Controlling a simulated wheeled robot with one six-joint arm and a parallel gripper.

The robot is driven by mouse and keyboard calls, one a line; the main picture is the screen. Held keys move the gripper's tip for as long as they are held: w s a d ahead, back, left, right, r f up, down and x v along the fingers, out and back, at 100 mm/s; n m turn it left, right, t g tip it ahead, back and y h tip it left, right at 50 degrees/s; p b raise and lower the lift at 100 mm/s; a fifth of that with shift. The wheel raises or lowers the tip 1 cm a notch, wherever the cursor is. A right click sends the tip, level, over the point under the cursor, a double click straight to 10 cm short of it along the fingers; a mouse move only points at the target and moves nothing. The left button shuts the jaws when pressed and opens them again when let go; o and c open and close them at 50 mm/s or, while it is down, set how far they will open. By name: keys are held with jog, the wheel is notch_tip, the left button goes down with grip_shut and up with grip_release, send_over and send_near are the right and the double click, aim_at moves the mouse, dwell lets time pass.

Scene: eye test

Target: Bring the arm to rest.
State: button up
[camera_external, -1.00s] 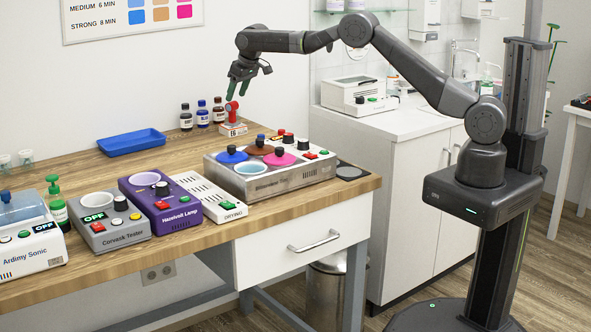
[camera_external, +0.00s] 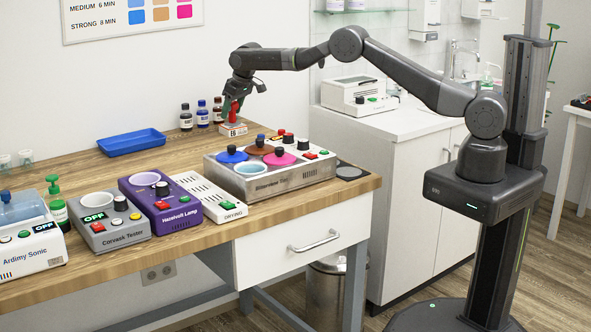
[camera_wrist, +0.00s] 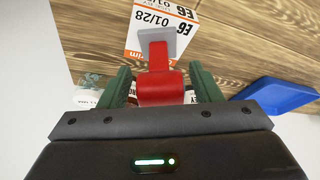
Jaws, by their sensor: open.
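My gripper (camera_external: 233,100) hangs from the bent arm near the back of the wooden bench (camera_external: 150,163), pointing down. Its jaws are open, with the dark green fingers on either side of a red upright piece (camera_wrist: 160,90).
Dark bottles (camera_external: 202,114) stand close left of the gripper, and a blue tray (camera_external: 132,142) lies further left. In front is a silver unit (camera_external: 290,180) with coloured lids. A white box device (camera_external: 355,95) stands on the counter behind. Air above the bench is free.

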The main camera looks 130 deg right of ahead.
jog(key=r, duration=1)
jog(key=shift+w+a+r+b, duration=0.15)
jog(key=shift+w+r+b, duration=0.05)
jog(key=shift+w+b, duration=0.15)
jog(key=w+a+f+n+t+y, duration=0.15)
jog(key=w+a+n, duration=0.35)
jog(key=w+a, duration=0.65)
jog(key=w+a+f+n+t+y, duration=0.15)
jog(key=w+a+n, duration=0.55)
jog(key=w, duration=0.7)
jog(key=shift+m, duration=0.5)
jog(key=f, duration=0.6)
jog(key=a+f+p, duration=0.1)
jog(key=f, duration=0.3)
jog(key=shift+s+a, duration=0.1)
